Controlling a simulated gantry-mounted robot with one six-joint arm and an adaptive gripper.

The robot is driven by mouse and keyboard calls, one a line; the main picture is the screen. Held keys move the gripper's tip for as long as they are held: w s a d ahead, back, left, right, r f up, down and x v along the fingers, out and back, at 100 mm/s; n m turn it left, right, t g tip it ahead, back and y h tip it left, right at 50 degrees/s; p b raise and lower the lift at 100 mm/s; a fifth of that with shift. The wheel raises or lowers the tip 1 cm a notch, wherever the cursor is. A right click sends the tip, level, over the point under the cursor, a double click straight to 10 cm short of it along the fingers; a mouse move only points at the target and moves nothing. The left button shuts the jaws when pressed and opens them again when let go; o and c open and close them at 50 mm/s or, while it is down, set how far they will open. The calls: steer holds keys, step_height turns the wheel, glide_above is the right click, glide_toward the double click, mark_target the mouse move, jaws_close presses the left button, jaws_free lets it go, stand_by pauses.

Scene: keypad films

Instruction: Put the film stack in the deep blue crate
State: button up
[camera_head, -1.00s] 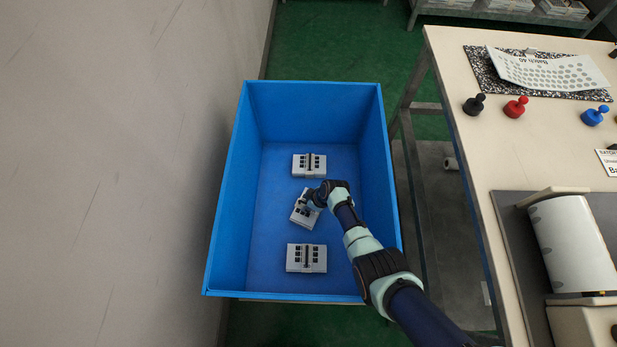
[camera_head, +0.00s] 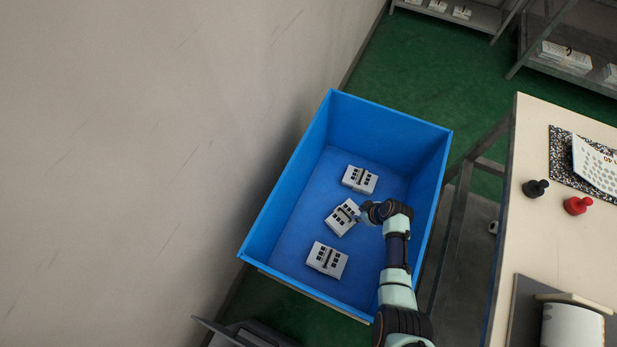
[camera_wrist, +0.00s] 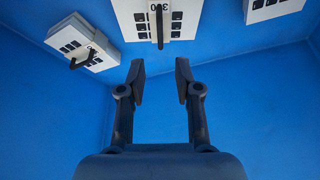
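The deep blue crate (camera_head: 290,215) stands on the floor beside the wall, and three film stacks lie inside it. The far stack (camera_head: 359,180), the middle stack (camera_head: 343,217) and the near stack (camera_head: 327,260) are white blocks with dark squares and a dark strap. My gripper (camera_head: 368,214) is over the crate, just right of the middle stack. In the wrist view my gripper (camera_wrist: 159,75) has its fingers apart with nothing between them. A film stack (camera_wrist: 155,20) lies beyond the fingertips, apart from them. Two other stacks show there, one left (camera_wrist: 83,45) and one right (camera_wrist: 270,8).
A pale wall (camera_head: 180,130) rises close along the crate's left side. A table (camera_head: 535,240) stands to the right, with a black knob (camera_head: 535,188) and a red knob (camera_head: 578,205). Shelves (camera_head: 565,57) with white stacks stand at the back right. Green floor lies between.

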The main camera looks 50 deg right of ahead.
steer(key=w+a+r+n+t+h, duration=0.1)
steer(key=w+a+r+t, duration=0.1)
steer(key=w+a+r, duration=0.75)
steer(key=w+a+r+n+t, duration=0.1)
steer(key=w+a+r+t, duration=0.1)
steer(key=w+a+r, duration=0.8)
steer(key=s+a+r+t, duration=0.1)
steer(key=a+r+t, duration=0.1)
steer(key=a+r, duration=0.6)
steer(key=s+a+r+m+t+y, duration=0.1)
steer(key=s+a+r+t, duration=0.1)
steer(key=a+r, duration=0.7)
step_height(320, 180, up, 8)
steer(key=shift+s+r, duration=0.2)
steer(key=shift+s, duration=0.1)
